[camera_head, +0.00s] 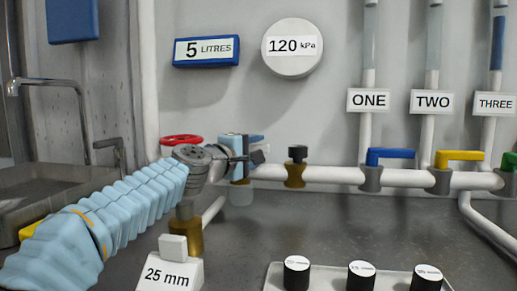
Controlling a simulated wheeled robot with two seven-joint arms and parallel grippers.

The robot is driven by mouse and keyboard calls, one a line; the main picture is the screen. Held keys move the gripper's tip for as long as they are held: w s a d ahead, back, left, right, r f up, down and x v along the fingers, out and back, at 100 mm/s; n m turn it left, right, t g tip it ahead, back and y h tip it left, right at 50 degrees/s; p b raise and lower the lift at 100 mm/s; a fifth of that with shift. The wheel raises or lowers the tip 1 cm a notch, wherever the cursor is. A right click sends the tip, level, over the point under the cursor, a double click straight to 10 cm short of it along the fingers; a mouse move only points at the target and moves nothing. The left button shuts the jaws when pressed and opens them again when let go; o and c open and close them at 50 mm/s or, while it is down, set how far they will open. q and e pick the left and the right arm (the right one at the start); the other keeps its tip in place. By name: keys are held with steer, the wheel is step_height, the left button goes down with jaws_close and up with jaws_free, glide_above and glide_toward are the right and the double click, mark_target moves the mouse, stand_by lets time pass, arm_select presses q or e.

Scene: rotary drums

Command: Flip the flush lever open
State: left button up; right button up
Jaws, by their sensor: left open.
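My left arm comes in from the lower left in a light blue ribbed sleeve. My left gripper (254,157) is open at the pipe, in front of a light blue block (235,145) with a darker blue piece (257,138) behind it. Whether it touches either cannot be told. No lever is visibly labelled flush. A blue lever (391,154) lies along the pipe below sign ONE, a yellow lever (460,156) below TWO, and a green one (509,162) at the right edge. A brass fitting with a black knob (297,153) stands right of the gripper. My right gripper is out of view.
A red handwheel (181,140) is behind my left wrist. A brass piece (187,234) and a "25 mm" block (168,274) stand below the arm. A tray (331,276) holds black labelled cylinders at the front. A sink (50,180) is at left. The counter between is clear.

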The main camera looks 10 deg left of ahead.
arm_select(q)
jaws_close()
stand_by(0.3)
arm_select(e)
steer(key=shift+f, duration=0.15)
